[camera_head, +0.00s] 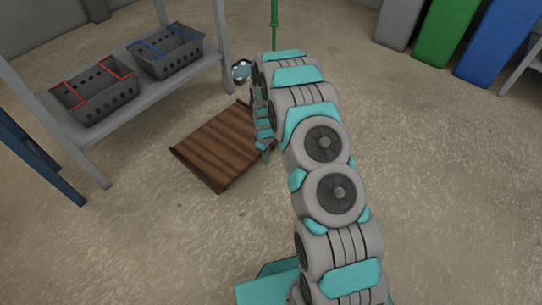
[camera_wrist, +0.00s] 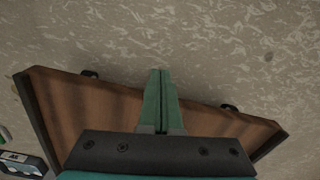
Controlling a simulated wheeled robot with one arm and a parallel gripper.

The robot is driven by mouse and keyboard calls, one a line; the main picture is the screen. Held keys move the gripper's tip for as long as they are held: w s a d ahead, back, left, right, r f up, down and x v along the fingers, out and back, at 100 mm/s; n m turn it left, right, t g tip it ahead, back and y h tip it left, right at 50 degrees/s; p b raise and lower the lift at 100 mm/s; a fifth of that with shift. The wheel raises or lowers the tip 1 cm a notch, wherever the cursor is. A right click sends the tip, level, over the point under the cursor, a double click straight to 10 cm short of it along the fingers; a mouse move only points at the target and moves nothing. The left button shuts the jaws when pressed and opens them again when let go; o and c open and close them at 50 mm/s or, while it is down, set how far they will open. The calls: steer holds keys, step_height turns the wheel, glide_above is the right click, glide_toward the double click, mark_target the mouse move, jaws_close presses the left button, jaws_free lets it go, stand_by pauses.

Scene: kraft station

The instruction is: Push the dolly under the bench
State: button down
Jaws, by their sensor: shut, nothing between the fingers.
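The dolly (camera_head: 212,150) is a low brown slatted wooden platform on the floor, in the middle of the head view. The bench (camera_head: 150,77) is the grey shelf on legs to its upper left, with open floor below. The dolly lies in front of the bench's right end. My gripper (camera_head: 265,153) is low at the dolly's right side, partly hidden by my arm. In the wrist view my gripper (camera_wrist: 160,75) has its green fingers together and empty, over the dolly (camera_wrist: 95,107); two dark casters show at its edge. I cannot tell whether the fingers touch it.
A black basket with red handles (camera_head: 97,95) and one with blue handles (camera_head: 166,55) stand on the bench. A green pole (camera_head: 274,25) stands behind my arm. Grey, green (camera_head: 446,30) and blue bins stand at upper right. The floor at right is clear.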

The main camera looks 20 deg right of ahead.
steer(key=shift+w+a, duration=0.55)
steer(key=shift+w, duration=0.1)
